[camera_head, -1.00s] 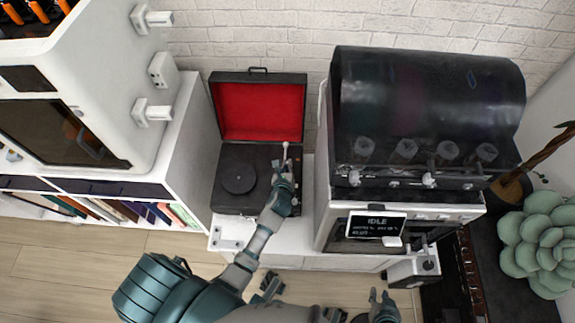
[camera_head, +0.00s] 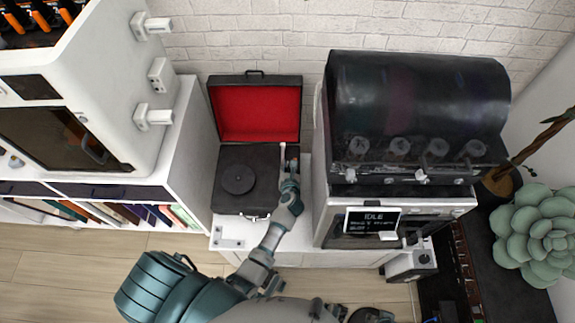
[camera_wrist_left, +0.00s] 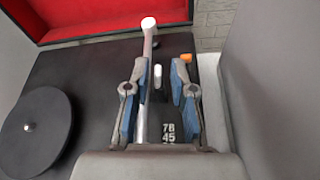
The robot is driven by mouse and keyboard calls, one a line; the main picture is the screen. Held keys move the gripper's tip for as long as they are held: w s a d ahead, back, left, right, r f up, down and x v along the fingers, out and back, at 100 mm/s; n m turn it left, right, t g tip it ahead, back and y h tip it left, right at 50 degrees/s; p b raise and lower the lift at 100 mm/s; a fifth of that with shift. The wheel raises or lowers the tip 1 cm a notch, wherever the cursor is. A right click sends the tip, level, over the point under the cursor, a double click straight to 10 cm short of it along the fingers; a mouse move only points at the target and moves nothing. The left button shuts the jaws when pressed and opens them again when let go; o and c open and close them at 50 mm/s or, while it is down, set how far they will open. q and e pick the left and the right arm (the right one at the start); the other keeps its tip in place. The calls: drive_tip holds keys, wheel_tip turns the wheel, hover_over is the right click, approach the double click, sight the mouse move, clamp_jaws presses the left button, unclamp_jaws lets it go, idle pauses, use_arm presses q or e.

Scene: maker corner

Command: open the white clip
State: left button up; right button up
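The black record player (camera_head: 228,199) stands open, with its red-lined lid up. Its pale tonearm shows in the left wrist view (camera_wrist_left: 148,45), running along its right side. A small white-tipped upright piece, likely the white clip (camera_wrist_left: 158,76), stands beside the tonearm; in the head view it cannot be told apart. My left gripper (camera_head: 292,165) is over the right side of the deck. In the wrist view my left gripper (camera_wrist_left: 158,92) is open, its blue-padded fingers on either side of the white-tipped piece, with gaps showing. Contact with the tonearm is unclear. My right gripper cannot be made out.
A round black platter (camera_head: 238,180) lies left of my left gripper. A white machine with a dark drum and an IDLE screen (camera_head: 372,220) stands close on the right. A white cabinet (camera_head: 185,125) stands left. An orange-tipped piece (camera_wrist_left: 186,58) is beside the right finger.

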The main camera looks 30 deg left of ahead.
use_arm(q)
drive_tip(key=v, duration=1.2)
idle(0.5)
